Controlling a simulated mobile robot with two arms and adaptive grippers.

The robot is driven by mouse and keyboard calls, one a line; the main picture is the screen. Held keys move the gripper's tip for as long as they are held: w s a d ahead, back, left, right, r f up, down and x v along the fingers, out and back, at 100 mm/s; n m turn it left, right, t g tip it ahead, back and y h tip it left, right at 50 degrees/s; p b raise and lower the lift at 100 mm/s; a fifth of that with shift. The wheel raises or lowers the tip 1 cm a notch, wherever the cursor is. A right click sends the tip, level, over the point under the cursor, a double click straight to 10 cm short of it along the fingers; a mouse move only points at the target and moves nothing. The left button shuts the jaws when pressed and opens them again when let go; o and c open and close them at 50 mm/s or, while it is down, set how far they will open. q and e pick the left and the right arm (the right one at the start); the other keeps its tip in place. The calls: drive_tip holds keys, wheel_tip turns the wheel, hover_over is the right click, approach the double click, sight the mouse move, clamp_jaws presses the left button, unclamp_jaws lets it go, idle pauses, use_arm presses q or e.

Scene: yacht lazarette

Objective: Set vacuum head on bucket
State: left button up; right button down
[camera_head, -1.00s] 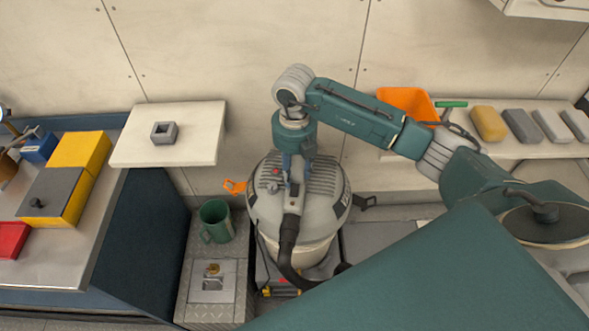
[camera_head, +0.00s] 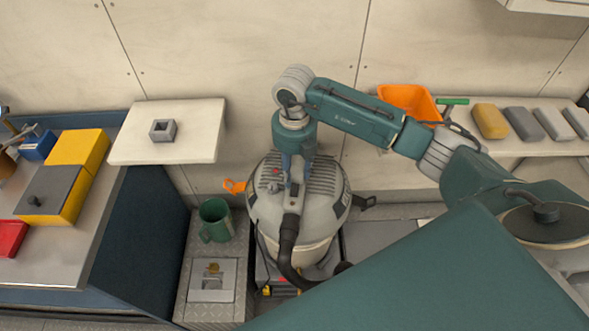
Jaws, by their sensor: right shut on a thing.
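The grey vacuum head (camera_head: 325,185) sits over the top of the pale bucket (camera_head: 318,249) in the middle of the head view. Its dark hose (camera_head: 287,245) hangs down the front. An orange latch (camera_head: 234,187) sticks out at its left and a dark latch (camera_head: 366,202) at its right. My right gripper (camera_head: 296,182) points down from above and is shut on the vacuum head at its top. The fingertips are partly hidden. Whether the rim is fully seated all round cannot be told. My left gripper is not in view.
A green mug (camera_head: 215,221) stands left of the bucket. A pale shelf (camera_head: 190,148) holds a small grey square block (camera_head: 163,131). A workbench (camera_head: 75,245) fills the left.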

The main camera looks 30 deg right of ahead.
drive_tip(key=shift+r, duration=0.15)
drive_tip(key=c, duration=1)
unclamp_jaws()
drive_tip(key=shift+s+f, duration=0.2)
wheel_tip(320, 180, up, 12)
drive_tip(key=shift+w+r, duration=0.1)
drive_tip(key=shift+r, duration=0.1)
